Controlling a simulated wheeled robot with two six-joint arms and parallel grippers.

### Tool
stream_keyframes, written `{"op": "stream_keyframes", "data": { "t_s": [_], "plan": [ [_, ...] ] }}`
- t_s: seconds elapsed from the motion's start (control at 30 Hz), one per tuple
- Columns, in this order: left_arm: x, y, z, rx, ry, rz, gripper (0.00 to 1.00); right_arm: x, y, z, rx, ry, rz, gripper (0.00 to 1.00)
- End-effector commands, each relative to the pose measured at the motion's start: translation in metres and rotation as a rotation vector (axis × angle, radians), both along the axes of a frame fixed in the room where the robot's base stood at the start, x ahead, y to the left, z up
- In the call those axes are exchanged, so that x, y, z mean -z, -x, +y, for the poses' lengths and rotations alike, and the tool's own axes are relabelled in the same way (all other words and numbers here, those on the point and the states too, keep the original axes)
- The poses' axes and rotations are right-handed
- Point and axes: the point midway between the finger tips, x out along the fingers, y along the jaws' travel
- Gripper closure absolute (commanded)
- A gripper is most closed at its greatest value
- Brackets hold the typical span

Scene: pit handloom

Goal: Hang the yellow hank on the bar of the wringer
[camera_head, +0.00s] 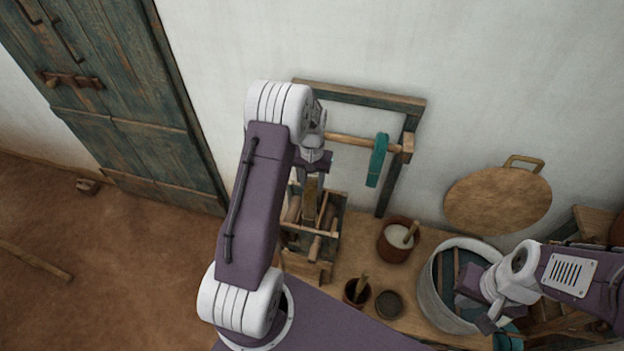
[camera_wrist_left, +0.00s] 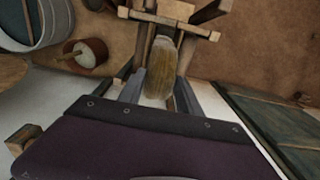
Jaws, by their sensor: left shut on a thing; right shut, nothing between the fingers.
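The yellow hank (camera_head: 310,194) hangs from my left gripper (camera_head: 314,180), which is shut on it; in the left wrist view the hank (camera_wrist_left: 160,72) shows between the two fingers. A dark wooden frame (camera_head: 350,94) against the wall carries a pale horizontal bar (camera_head: 350,140), which I take as the wringer's bar. A teal hank (camera_head: 377,160) hangs near the bar's right end. My gripper and the hank are at the bar's left side in the head view, and my arm hides the bar's left end. My right gripper (camera_head: 487,322) is shut and empty by the grey tub.
A wooden roller stand (camera_head: 322,228) is below the hank. A pot of white stuff (camera_head: 396,243), small bowls (camera_head: 388,304) and the grey tub (camera_head: 428,290) stand to the right. A round board (camera_head: 497,200) leans on the wall. A green door (camera_head: 120,95) is at left.

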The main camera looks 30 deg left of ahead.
Motion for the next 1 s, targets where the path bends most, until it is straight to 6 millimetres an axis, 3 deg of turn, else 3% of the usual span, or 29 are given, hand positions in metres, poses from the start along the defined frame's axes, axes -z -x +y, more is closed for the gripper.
{"op": "stream_keyframes", "data": {
  "t_s": [0.03, 0.6, 1.0],
  "plan": [
    [0.012, 0.001, 0.000, -0.001, 0.001, 0.002, 0.95, 0.009, 0.000, 0.000, 0.000, 0.000, 0.000, 1.00],
    [0.080, 0.000, -0.001, -0.001, 0.001, 0.002, 0.95, 0.057, 0.000, 0.000, 0.000, 0.000, 0.000, 1.00],
    [0.097, 0.000, -0.001, -0.001, 0.001, 0.001, 0.95, 0.067, 0.000, 0.000, 0.000, 0.000, 0.000, 1.00]
  ]
}}
